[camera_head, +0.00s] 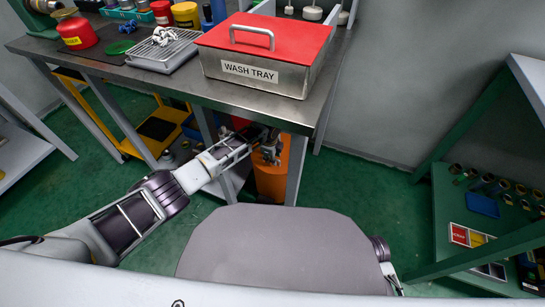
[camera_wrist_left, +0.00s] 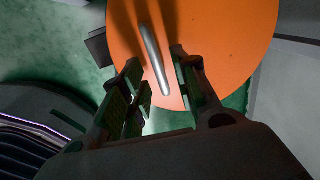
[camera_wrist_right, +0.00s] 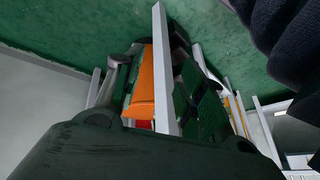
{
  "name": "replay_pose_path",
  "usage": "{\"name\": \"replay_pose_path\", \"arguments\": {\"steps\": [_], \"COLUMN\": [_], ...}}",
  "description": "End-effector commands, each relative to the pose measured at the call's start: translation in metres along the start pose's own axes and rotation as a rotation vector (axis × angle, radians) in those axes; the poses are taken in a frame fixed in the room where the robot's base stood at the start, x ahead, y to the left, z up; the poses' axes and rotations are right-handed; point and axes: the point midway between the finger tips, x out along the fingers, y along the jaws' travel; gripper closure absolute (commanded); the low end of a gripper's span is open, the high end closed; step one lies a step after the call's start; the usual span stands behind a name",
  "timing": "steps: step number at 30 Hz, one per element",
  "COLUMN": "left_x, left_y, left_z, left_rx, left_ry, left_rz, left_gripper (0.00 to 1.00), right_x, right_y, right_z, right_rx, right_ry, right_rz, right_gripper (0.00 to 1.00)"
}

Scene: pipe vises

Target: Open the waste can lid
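The orange waste can (camera_head: 271,184) stands on the floor under the workbench, behind a bench leg. In the left wrist view its round orange lid (camera_wrist_left: 225,45) looks shut, with a silver bar handle (camera_wrist_left: 154,60) across it. My left gripper (camera_head: 264,143) is over the can's top and hides much of the lid in the head view. In the left wrist view its fingers (camera_wrist_left: 158,72) are apart, one on each side of the handle; contact is not clear.
The steel workbench (camera_head: 130,82) overhangs the can, and its grey leg (camera_head: 296,168) stands close to my left gripper. A red-lidded wash tray (camera_head: 262,60) sits on top. A green rack (camera_head: 450,230) stands at right. Green floor (camera_head: 355,185) is clear between.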

Motion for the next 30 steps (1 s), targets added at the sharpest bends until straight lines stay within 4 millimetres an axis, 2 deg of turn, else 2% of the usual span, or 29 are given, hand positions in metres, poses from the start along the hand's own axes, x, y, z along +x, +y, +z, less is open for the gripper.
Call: {"name": "replay_pose_path", "arguments": {"steps": [1, 6, 21, 30], "left_x": [0.000, 0.000, -0.005, -0.024], "left_y": [0.000, 0.000, -0.003, -0.017], "left_z": [0.000, 0.000, 0.000, 0.001], "left_rx": [0.000, 0.000, -0.001, -0.002], "left_ry": [0.000, 0.000, 0.000, -0.001], "left_rz": [0.000, 0.000, 0.000, -0.005], "left_gripper": [0.80, 1.00, 1.00, 1.00], "right_x": [0.000, 0.000, -0.004, -0.039], "right_y": [0.000, 0.000, 0.001, 0.000], "right_z": [0.000, 0.000, 0.001, -0.014], "right_rx": [0.000, 0.000, -0.004, -0.027], "right_ry": [0.000, 0.000, -0.016, -0.066], "right_rz": [0.000, 0.001, 0.007, 0.036], "right_gripper": [0.60, 0.60, 0.60, 0.60]}}
